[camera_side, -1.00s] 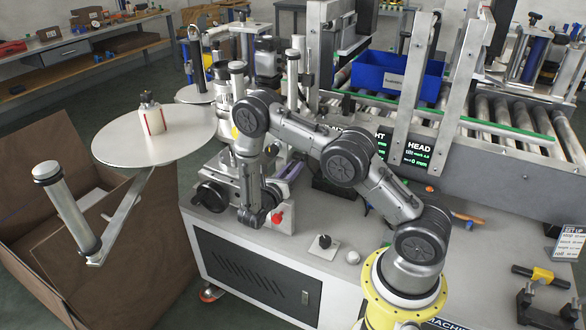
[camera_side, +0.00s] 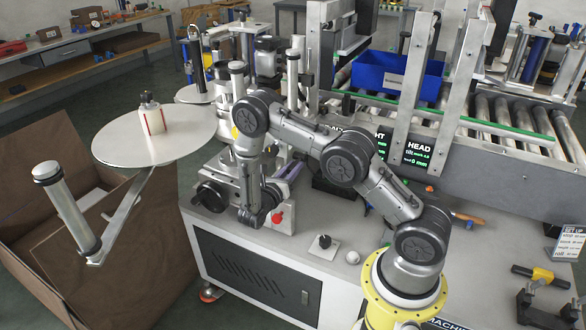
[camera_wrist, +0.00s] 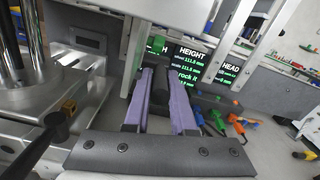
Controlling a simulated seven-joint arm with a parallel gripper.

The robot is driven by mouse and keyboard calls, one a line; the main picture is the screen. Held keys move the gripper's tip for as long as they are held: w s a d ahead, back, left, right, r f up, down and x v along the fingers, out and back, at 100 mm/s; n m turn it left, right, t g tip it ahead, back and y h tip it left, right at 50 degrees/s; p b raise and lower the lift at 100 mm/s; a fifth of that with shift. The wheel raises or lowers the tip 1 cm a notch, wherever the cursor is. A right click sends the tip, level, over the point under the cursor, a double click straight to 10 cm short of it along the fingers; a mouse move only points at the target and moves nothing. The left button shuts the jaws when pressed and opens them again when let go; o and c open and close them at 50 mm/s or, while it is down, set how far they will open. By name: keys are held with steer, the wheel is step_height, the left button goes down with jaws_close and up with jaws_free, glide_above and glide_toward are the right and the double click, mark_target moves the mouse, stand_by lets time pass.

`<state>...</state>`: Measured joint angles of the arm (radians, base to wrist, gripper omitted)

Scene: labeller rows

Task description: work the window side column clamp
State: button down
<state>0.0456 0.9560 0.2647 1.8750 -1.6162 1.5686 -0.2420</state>
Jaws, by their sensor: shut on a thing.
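My gripper (camera_wrist: 160,75) shows in the wrist view as two purple fingers on either side of a dark, upright handle (camera_wrist: 160,88). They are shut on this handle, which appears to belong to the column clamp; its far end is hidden. In the side view my gripper (camera_side: 290,171) points right and away, low beside the labeller's column, and my arm hides much of the clamp. A bright metal block with two round posts (camera_wrist: 35,45) stands left of the fingers in the wrist view.
A black lever (camera_wrist: 42,140) and a brass piece (camera_wrist: 68,106) lie left of my gripper. A red knob (camera_side: 277,217) and a black handwheel (camera_side: 211,196) are close to my wrist. HEIGHT (camera_wrist: 188,62) and HEAD (camera_wrist: 229,75) displays stand beyond. Small tools (camera_wrist: 238,122) lie to the right.

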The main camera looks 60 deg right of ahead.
steer(key=shift+d+f+h, duration=0.1)
steer(key=shift+f+h, duration=0.65)
steer(key=shift+h, duration=0.45)
steer(key=shift+d+f+h, duration=0.15)
steer(key=shift+f+h, duration=0.3)
steer(key=shift+h, duration=0.75)
steer(key=c, duration=0.8)
jaws_free()
steer(key=shift+o, duration=0.2)
steer(key=v, duration=1.3)
steer(key=shift+a, duration=0.4)
steer(key=shift+f, duration=0.1)
